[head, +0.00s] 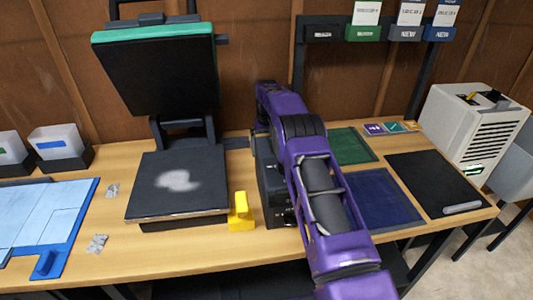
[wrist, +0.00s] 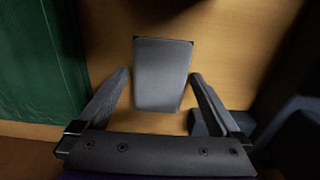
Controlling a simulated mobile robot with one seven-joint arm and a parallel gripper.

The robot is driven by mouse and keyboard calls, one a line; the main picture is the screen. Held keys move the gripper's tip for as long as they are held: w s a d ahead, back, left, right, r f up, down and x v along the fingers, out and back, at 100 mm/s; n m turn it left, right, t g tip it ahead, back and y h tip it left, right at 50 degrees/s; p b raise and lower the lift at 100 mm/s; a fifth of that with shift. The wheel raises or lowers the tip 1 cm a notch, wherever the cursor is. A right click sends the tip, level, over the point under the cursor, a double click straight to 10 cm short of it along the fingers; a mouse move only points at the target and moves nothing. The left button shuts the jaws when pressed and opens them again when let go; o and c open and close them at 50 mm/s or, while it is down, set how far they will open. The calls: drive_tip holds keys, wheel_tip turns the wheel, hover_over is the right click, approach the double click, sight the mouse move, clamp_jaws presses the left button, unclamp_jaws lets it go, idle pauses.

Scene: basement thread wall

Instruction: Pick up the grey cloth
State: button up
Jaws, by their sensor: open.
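In the wrist view a plain grey, flat, roughly rectangular piece (wrist: 162,75), which looks like the grey cloth in a folded state, lies on the wooden table. My gripper (wrist: 160,74) is open, with one finger on each side of the grey piece and a gap at both sides. I cannot tell how far above the table the fingertips are. In the head view my purple arm covers this spot, so neither the cloth nor the fingertips show there.
A green mat (wrist: 38,65) lies beside the cloth; it also shows in the head view (head: 352,146). A blue mat (head: 384,200) and a black mat (head: 425,172) lie farther right. An open press (head: 140,210) and a yellow block (head: 240,212) stand left of my arm.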

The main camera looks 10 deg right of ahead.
drive_tip(key=c, duration=1.2)
wheel_tip(320, 180, up, 10)
drive_tip(key=shift+r+p, duration=0.1)
drive_tip(key=shift+p, duration=0.4)
drive_tip(key=o, duration=0.8)
drive_tip(key=c, duration=0.6)
